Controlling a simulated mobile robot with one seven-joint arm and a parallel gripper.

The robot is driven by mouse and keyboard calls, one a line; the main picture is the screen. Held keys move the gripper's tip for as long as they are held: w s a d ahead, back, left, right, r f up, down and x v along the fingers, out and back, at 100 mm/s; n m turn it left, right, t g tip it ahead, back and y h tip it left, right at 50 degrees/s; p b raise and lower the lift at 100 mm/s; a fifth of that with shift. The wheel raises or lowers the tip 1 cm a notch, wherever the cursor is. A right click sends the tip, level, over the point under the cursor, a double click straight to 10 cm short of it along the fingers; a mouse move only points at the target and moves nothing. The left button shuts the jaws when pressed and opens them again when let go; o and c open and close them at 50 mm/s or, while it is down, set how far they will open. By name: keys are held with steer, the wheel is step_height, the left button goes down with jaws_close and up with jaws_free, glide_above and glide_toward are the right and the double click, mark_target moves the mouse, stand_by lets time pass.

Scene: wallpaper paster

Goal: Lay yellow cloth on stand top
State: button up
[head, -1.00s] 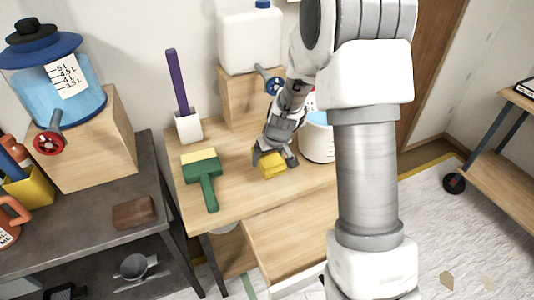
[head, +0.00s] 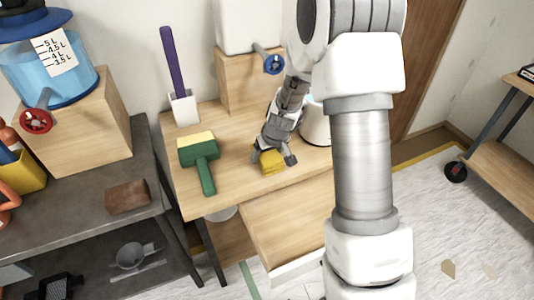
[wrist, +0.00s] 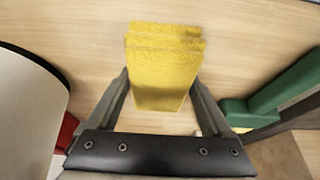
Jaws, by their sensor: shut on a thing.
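The yellow cloth (head: 271,161) is a small folded block over the wooden table top near its front edge. It fills the middle of the wrist view (wrist: 165,60), where its folded layers show. My gripper (head: 273,157) is shut on the cloth, with a finger on each side of it. I cannot tell whether the cloth touches the wood. The wooden stand (head: 248,80) at the back of the table carries a white container (head: 247,25), which covers its top.
A green brush (head: 200,160) lies to the left of my gripper. A purple-handled tool (head: 172,60) stands in a white holder. A white bucket (head: 314,128) is close on the right. An open drawer (head: 285,222) juts out in front. A brick (head: 127,196) lies on the grey table (head: 80,225).

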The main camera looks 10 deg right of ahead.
steer(key=shift+f+b, duration=0.6)
steer(key=o, duration=1.3)
steer(key=shift+c, duration=0.2)
steer(key=shift+r, duration=0.1)
steer(key=s+a+f+p+v, duration=0.1)
steer(key=s+p+v, duration=0.15)
steer(key=v, duration=1.45)
steer(key=s+a+p+v, duration=0.1)
steer(key=p+v, duration=0.3)
steer(key=v, duration=1.2)
steer(key=s+r+m+p, duration=0.1)
steer(key=s+r, duration=0.2)
steer(key=s, duration=0.3)
steer(key=s+r+m+t+p, duration=0.1)
steer(key=s+r+p, duration=0.1)
steer(key=s, duration=0.4)
steer(key=shift+r+h, duration=0.4)
steer(key=shift+r, duration=0.1)
